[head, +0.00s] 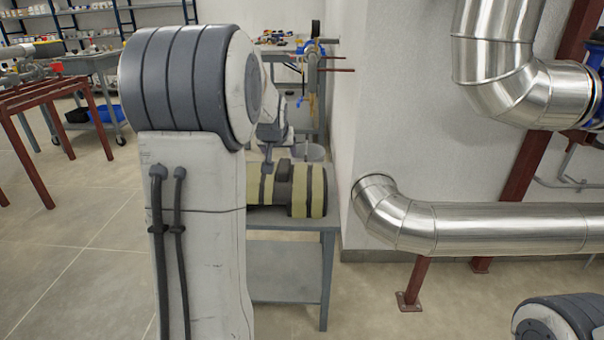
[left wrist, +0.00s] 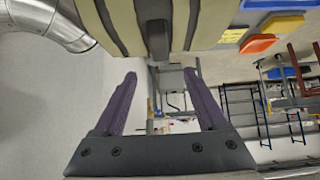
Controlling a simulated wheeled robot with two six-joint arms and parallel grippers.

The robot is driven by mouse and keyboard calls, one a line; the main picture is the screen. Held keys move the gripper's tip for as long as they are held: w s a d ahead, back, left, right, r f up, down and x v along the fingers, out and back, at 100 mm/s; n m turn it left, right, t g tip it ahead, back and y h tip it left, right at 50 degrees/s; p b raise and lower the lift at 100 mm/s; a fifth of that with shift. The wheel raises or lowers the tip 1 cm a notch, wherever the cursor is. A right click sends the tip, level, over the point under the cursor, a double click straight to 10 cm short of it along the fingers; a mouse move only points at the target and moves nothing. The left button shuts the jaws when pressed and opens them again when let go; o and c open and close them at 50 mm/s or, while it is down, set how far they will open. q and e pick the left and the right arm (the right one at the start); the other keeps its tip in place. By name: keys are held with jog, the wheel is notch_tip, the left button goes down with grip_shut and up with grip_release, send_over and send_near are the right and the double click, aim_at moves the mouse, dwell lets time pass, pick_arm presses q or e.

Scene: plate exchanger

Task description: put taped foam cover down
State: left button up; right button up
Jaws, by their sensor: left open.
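The taped foam cover (head: 316,190), pale yellow with dark tape bands, lies on a small grey table (head: 328,232). My own left arm hides its left part. In the left wrist view the cover (left wrist: 112,22) fills the top edge, with a dark block-like grip (left wrist: 155,38) at its middle. My left gripper (left wrist: 160,73) is open, its two purple fingers apart with nothing between them. The dark grip lies just beyond the fingertips. In the head view the gripper (head: 268,166) is small and partly hidden, close above the cover. My right gripper is out of view.
Silver pipes (head: 480,228) run along the wall right of the table, on dark red supports (head: 418,280). A workbench with tools is farther back. Open tiled floor lies to the left.

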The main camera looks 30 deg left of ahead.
pick_arm(q)
jog(key=s+d+f+m+g+h, duration=0.1)
jog(key=s+d+f+m+h, duration=0.15)
jog(key=d, duration=0.75)
jog(key=s+d+f+m+g+h, duration=0.1)
jog(key=s+d+m, duration=0.15)
jog(key=d, duration=0.65)
jog(key=s+d+f+m+g+h, duration=0.1)
jog(key=s+d+f+h, duration=0.15)
jog(key=d, duration=0.75)
jog(key=s+d+f+m+g, duration=0.2)
jog(key=s+d, duration=0.4)
jog(key=s, duration=0.6)
jog(key=s+d+f+m+g, duration=0.2)
jog(key=s+d+m, duration=0.3)
jog(key=s, duration=0.7)
jog(key=shift+s+d+f+m+g, duration=0.15)
jog(key=shift+s+d+m+g, duration=0.15)
jog(key=shift+s+d+g, duration=0.1)
notch_tip(320, 180, up, 34)
jog(key=p, duration=3.4)
jog(key=shift+w, duration=0.1)
